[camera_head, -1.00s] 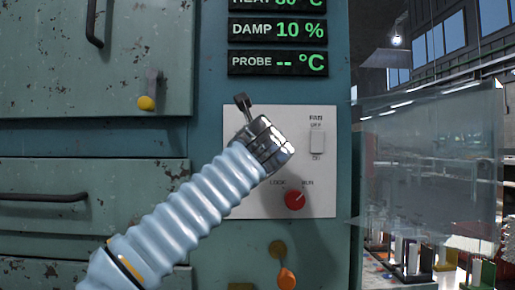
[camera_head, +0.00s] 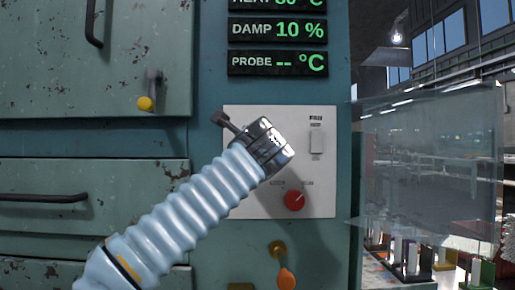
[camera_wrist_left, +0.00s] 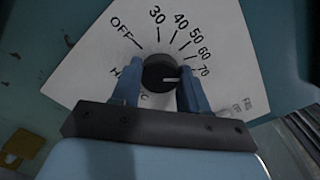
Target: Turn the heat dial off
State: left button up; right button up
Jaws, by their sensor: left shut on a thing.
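The heat dial (camera_wrist_left: 155,69) is a round black knob with a white pointer line, on a white panel (camera_wrist_left: 75,75). Its scale reads OFF, 30, 40, 50, 60, 70 from upper left round to the right. The pointer aims right, at the high side near and below 70, well away from OFF. My left gripper (camera_wrist_left: 161,82) is shut on the dial, a blue finger on each side. In the head view my left wrist hides the dial and its scale on the panel (camera_head: 315,178). My right gripper is not in view.
On the same panel are a white fan switch (camera_head: 316,142) and a red knob (camera_head: 294,200). Green readouts (camera_head: 277,30) sit above; heat is partly cut off, damp shows 10 %. A glass pane (camera_head: 430,155) stands at the right. Oven doors (camera_head: 90,60) are at the left.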

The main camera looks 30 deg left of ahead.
pick_arm(q)
jog(key=n+b, duration=0.4)
jog(key=n, duration=2.2)
jog(key=shift+f+b, duration=0.15)
jog(key=shift+b, duration=0.2)
jog(key=shift+n, duration=0.3)
jog(key=o, duration=1.1)
jog(key=shift+c, duration=0.2)
